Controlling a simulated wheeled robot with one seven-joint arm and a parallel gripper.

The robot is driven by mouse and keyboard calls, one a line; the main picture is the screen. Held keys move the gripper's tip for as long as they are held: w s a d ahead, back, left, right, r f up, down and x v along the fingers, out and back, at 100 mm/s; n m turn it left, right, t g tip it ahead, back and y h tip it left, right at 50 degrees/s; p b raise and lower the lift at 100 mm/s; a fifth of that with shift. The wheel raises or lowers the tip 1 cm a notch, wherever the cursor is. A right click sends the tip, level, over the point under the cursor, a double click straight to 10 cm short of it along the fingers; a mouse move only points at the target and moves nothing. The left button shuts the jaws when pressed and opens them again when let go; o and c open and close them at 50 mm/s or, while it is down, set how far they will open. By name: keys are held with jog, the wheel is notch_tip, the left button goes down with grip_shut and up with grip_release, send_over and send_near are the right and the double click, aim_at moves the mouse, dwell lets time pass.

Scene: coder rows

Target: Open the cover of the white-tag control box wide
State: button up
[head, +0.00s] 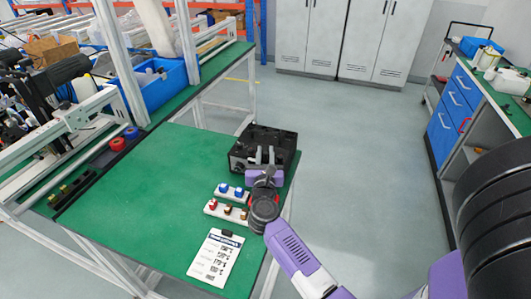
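A black box (246,140) with a dark top stands at the far right corner of the green table. It is the only box here that resembles a control box. I cannot make out a white tag on it, and its top looks closed, though my gripper hides part of it. My gripper (265,153) is over the box's near side, its two grey fingers spread apart with nothing seen between them. I cannot tell whether the fingers touch the box.
Nearer on the green table (140,195) are a white holder with blue pieces (233,192), another with red and brown pieces (226,211), and a printed sheet (216,258). A blue bin (160,90) and frame posts stand behind left.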

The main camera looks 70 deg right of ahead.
grip_shut()
dwell(1.4)
